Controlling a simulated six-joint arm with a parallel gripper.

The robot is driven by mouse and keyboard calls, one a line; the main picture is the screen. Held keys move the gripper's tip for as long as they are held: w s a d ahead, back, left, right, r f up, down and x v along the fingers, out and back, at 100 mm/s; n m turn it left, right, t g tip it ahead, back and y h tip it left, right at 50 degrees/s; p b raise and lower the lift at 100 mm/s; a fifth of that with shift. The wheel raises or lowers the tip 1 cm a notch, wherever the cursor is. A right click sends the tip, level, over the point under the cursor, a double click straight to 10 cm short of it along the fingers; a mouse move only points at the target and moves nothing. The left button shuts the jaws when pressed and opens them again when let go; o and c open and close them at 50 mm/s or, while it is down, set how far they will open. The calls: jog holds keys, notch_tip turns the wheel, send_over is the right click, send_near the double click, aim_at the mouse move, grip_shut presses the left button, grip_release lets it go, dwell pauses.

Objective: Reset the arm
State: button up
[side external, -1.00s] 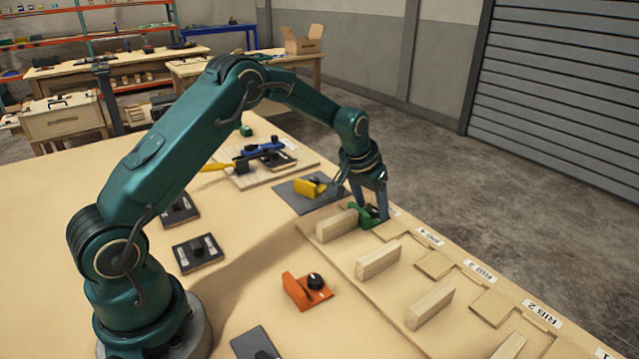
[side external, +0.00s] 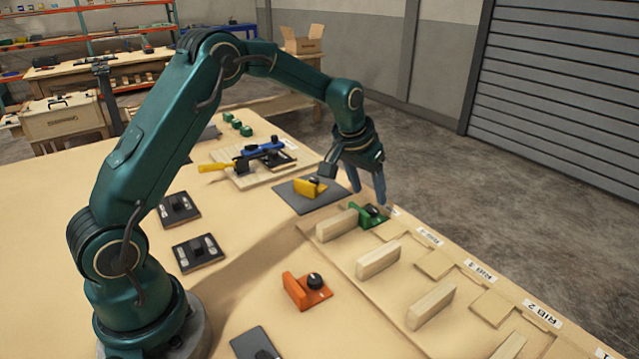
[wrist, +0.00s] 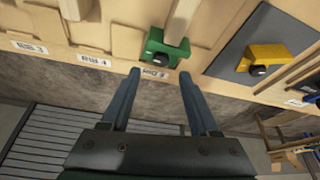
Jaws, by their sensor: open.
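My gripper (side external: 367,188) is open and empty, raised above the far end of the rib board (side external: 345,262). In the wrist view my gripper (wrist: 160,75) has its two fingers well apart, with nothing between them. A green bracket with a black knob (side external: 372,214) sits on the board just below the fingers, against the end of a wooden rib block (side external: 337,226). In the wrist view the green bracket (wrist: 165,48) lies just beyond the fingertips, apart from them.
A yellow bracket (side external: 308,187) sits on a dark pad (side external: 290,200) left of the gripper. An orange bracket (side external: 298,291) stands nearer on the table. Blue and yellow clamps (side external: 260,153) lie farther back. Wooden blocks (side external: 378,262) stand along the board. Air above the table is free.

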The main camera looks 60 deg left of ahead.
jog(key=s+d+r+m+t, duration=0.1)
jog(key=s+d+r, duration=0.25)
jog(key=r, duration=0.35)
jog(key=s+d+r+t, duration=0.2)
jog(key=s+r, duration=0.3)
jog(key=r, duration=0.3)
jog(key=s+d+f+g, duration=0.1)
jog(key=s+f, duration=0.2)
jog(key=s, duration=0.6)
jog(key=s+d+f+m, duration=0.1)
jog(key=s+f, duration=0.2)
jog(key=s, duration=0.5)
jog(key=shift+s+d+g+h, duration=0.3)
jog(key=shift+s+g+h, duration=0.1)
